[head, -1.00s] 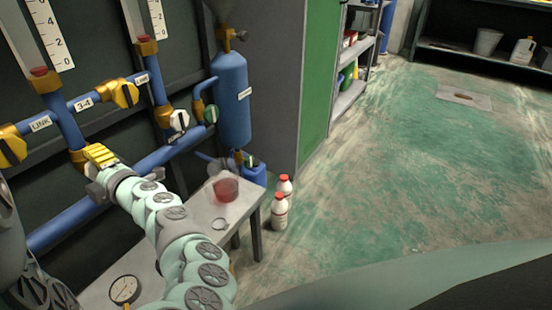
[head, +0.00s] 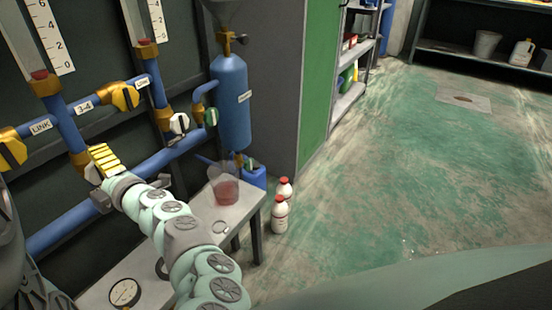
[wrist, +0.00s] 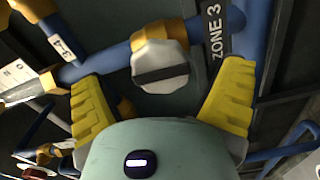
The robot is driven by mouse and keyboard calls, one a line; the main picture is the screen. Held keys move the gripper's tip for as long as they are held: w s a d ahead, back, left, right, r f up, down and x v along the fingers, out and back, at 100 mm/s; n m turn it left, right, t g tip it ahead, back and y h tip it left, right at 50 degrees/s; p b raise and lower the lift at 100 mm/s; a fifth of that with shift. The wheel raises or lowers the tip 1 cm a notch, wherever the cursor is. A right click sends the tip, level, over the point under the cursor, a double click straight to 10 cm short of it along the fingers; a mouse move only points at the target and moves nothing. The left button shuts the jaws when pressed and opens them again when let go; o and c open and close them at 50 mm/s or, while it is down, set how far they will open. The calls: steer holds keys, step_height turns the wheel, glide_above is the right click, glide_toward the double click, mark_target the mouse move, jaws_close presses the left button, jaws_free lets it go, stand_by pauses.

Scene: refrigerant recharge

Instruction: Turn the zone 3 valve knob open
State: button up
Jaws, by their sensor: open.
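The zone 3 valve knob is a pale, many-sided knob (wrist: 160,65) with a dark bar across its face, seen in the wrist view. Its black ZONE 3 label (wrist: 214,32) is just to its right. My gripper (wrist: 162,100) is open, with one yellow finger on the left and one on the right of the knob's lower side. A visible gap separates each finger from the knob, and nothing is held. In the head view my gripper (head: 103,160) is at the blue pipes, and I cannot make out the zone 3 knob there.
A yellow 3-4 link valve (head: 124,96) and another pale knob (head: 180,123) are on nearby pipes. A blue cylinder (head: 232,100) stands to the right. A bench (head: 240,212) below carries a beaker (head: 224,186) and a gauge (head: 124,292). Two bottles (head: 281,212) stand on the floor.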

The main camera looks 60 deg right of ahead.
steer(key=s, duration=1)
steer(key=shift+d, duration=0.25)
steer(key=shift+w+f, duration=0.1)
